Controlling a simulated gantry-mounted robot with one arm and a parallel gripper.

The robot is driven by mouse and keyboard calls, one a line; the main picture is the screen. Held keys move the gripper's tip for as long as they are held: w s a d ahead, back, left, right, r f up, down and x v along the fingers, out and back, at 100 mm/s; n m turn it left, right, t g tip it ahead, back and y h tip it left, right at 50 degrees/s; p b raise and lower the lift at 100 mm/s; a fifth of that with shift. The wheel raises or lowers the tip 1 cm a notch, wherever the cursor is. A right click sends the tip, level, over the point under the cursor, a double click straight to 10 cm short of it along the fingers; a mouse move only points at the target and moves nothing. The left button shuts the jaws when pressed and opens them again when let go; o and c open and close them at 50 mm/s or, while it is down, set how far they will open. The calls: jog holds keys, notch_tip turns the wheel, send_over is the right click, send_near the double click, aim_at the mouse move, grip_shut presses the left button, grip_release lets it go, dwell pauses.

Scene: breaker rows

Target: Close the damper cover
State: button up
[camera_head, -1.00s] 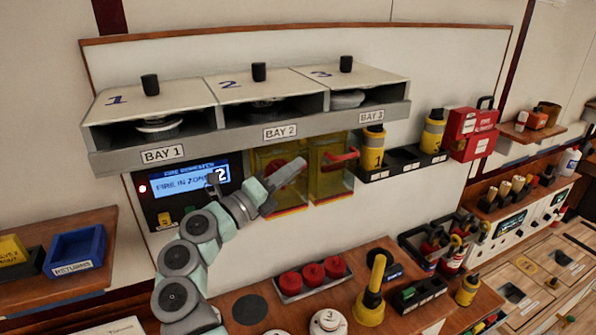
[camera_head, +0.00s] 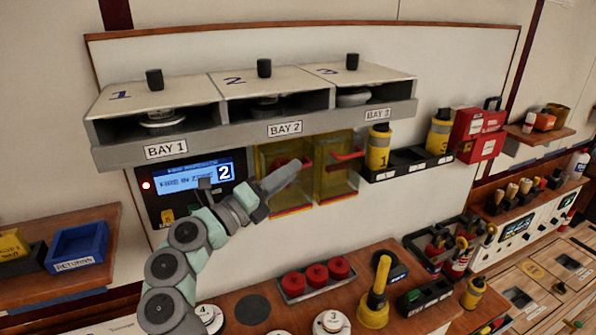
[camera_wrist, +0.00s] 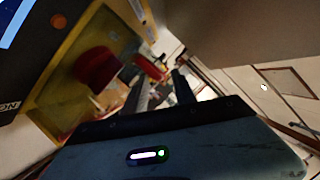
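Two yellow see-through panels are on the wall below the BAY 2 and BAY 3 labels: a left one (camera_head: 270,158) and a right one (camera_head: 336,183). Red parts show at both, including a red handle (camera_head: 347,155) at the right one. I cannot tell which panel is the damper cover or how far it stands open. My gripper (camera_head: 302,163) is in front of the left panel and hides part of it. In the wrist view a yellow frame (camera_wrist: 62,60) and a red part (camera_wrist: 97,67) lie beyond my gripper (camera_wrist: 158,88). Its two dark fingers are apart, with nothing seen between them.
A grey shelf (camera_head: 225,140) with three numbered bays overhangs the panels. A display (camera_head: 185,178) reading fire in zone 2 is to their left. Yellow canisters (camera_head: 378,150) stand in a rack to their right. Red knobs (camera_head: 317,275) and a yellow handle (camera_head: 376,290) stand on the counter below.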

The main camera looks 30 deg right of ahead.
jog(key=b+v, duration=0.1)
jog(key=v, duration=0.6)
jog(key=shift+a+b, duration=0.2)
jog(key=shift+b, duration=0.15)
jog(key=shift+f, duration=0.1)
